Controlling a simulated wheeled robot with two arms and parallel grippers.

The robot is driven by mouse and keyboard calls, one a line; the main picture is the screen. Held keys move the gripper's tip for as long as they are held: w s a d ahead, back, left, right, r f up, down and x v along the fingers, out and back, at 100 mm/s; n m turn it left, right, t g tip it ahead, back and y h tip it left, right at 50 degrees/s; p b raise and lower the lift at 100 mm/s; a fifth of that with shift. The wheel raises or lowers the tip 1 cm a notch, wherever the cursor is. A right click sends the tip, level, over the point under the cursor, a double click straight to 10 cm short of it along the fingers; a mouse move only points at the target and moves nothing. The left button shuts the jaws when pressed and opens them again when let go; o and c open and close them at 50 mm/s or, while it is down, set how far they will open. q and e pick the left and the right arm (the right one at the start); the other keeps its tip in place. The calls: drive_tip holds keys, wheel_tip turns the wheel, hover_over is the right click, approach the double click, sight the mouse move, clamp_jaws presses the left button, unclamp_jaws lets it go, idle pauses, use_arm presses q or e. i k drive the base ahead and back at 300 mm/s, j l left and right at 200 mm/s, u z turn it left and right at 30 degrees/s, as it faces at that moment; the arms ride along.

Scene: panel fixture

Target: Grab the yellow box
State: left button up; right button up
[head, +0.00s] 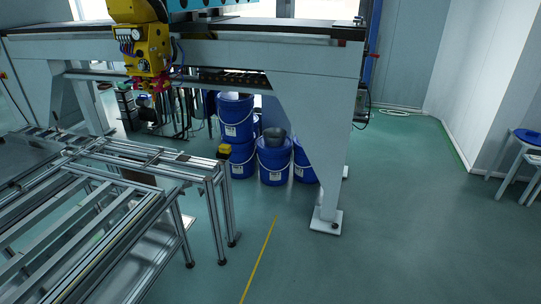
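A small yellow object with a dark top, which looks like a yellow box (224,152), shows in the middle of the head view. It is beside the blue buckets (273,162), close to the end of the metal frame. It is small in the picture, and I cannot tell what it rests on. Neither of my grippers is in view.
A large grey gantry (290,62) spans the back, with a yellow machine head (146,48) on it. Its leg (325,200) stands right of the buckets. An aluminium frame (100,215) fills the lower left. Green floor (400,225) is clear at right; blue stools (528,137) stand far right.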

sight(225, 149)
drive_tip(key=i+l+u, duration=0.1)
drive_tip(key=i+u, duration=0.15)
drive_tip(key=i+l+u, duration=0.25)
drive_tip(key=i, duration=0.2)
drive_tip(key=i+j, duration=0.2)
drive_tip(key=i, duration=0.55)
drive_tip(key=i+j+u, duration=0.1)
drive_tip(key=i, duration=0.65)
drive_tip(key=i+j, duration=0.25)
drive_tip(key=i, duration=0.5)
